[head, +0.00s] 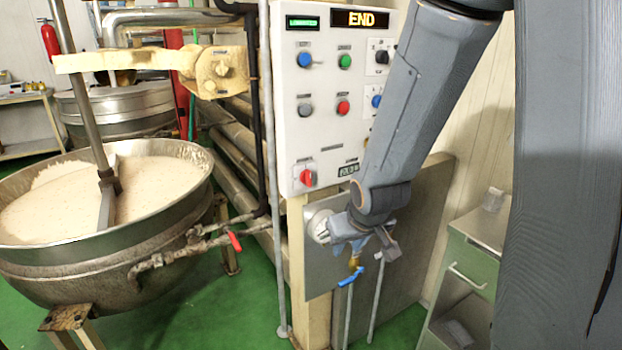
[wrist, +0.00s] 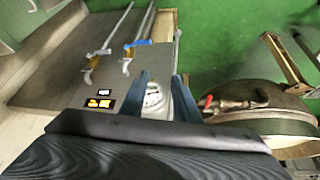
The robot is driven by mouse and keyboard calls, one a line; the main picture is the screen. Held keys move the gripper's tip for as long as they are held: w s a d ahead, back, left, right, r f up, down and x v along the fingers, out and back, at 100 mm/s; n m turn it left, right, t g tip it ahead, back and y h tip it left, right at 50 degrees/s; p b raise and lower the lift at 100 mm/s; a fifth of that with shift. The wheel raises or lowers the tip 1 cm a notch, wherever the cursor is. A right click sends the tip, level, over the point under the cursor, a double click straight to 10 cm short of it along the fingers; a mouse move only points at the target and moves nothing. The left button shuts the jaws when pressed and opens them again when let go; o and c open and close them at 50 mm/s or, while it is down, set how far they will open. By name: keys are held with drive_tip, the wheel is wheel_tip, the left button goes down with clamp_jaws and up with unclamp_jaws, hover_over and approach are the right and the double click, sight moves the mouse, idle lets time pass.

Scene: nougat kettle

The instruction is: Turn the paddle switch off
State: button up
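The white control panel (head: 328,110) stands upright in the middle of the head view. It carries blue, green, grey and red buttons and knobs, and a red rotary switch (head: 307,178) at lower left. Their labels are too small to read, so I cannot tell which is the paddle switch. My arm covers part of the panel's right side. My gripper (head: 362,243) is below the panel, in front of a round gauge (head: 319,226). In the wrist view my gripper (wrist: 161,95) has its two fingers apart, with the gauge (wrist: 153,98) seen between them and nothing held.
A steel kettle (head: 160,235) of pale mix with a slanted paddle shaft (head: 85,80) stands at left. A red-handled valve (head: 235,241) and blue-handled valve (head: 351,276) stick out near the panel. A green cabinet (head: 470,255) is at right. Green floor shows between.

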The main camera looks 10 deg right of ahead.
drive_tip(key=w+r+n+t+y+b, duration=0.15)
drive_tip(key=w+t, duration=0.35)
drive_tip(key=w, duration=0.6)
drive_tip(key=n+t+y, duration=0.1)
drive_tip(key=t+y, duration=0.4)
drive_tip(key=t, duration=0.1)
approach(310, 176)
drive_tip(key=w, duration=0.1)
drive_tip(key=shift+h, duration=0.25)
drive_tip(key=p+x, duration=0.1)
drive_tip(key=x, duration=0.7)
drive_tip(key=shift+a, duration=0.2)
drive_tip(key=shift+c, duration=0.2)
clamp_jaws()
